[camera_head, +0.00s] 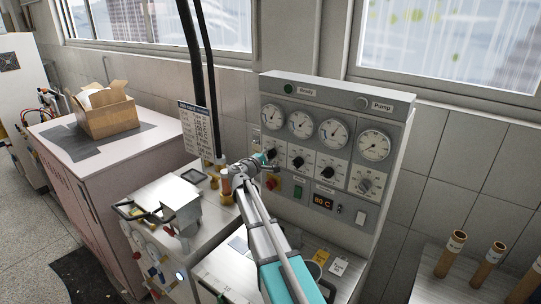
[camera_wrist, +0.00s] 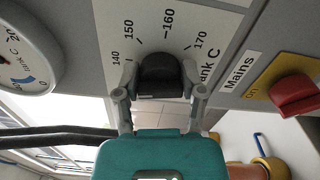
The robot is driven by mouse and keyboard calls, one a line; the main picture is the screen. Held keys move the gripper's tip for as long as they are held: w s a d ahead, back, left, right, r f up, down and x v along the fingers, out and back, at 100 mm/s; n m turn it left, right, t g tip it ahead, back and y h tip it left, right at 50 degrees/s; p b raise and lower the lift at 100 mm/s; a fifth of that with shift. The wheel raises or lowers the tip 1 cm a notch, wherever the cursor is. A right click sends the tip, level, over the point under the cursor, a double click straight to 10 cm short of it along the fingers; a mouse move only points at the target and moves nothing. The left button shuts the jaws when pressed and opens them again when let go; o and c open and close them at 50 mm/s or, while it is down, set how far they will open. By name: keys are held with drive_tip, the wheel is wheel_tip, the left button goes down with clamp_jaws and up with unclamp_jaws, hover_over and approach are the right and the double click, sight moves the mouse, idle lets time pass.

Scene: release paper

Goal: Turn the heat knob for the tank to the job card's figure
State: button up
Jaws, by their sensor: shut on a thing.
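The heat knob (camera_wrist: 160,75) is black and sits on a pale dial plate marked 140, 150, 160 and 170, with part of a "Tank C" label beside it. My gripper (camera_wrist: 159,92) is shut on this knob, one finger on each side. In the head view my gripper (camera_head: 262,159) is at the leftmost knob of the panel's row and mostly hides it. I cannot tell which figure the knob's pointer is at. The job card (camera_head: 195,130) stands left of the panel in the head view; its lines are too small to read.
The control panel (camera_head: 338,97) has several gauges and more black knobs right of my gripper. A red Mains switch (camera_wrist: 296,95) on a yellow plate is close by. A lit display (camera_head: 322,202) is lower down. Black hoses (camera_head: 197,75) hang left of the arm.

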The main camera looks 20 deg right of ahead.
drive_tip(key=shift+d+m, duration=0.1)
drive_tip(key=shift+m, duration=1)
drive_tip(key=o, duration=1.1)
drive_tip(key=shift+o, duration=0.2)
drive_tip(key=v, duration=1.2)
drive_tip(key=shift+s+f, duration=0.1)
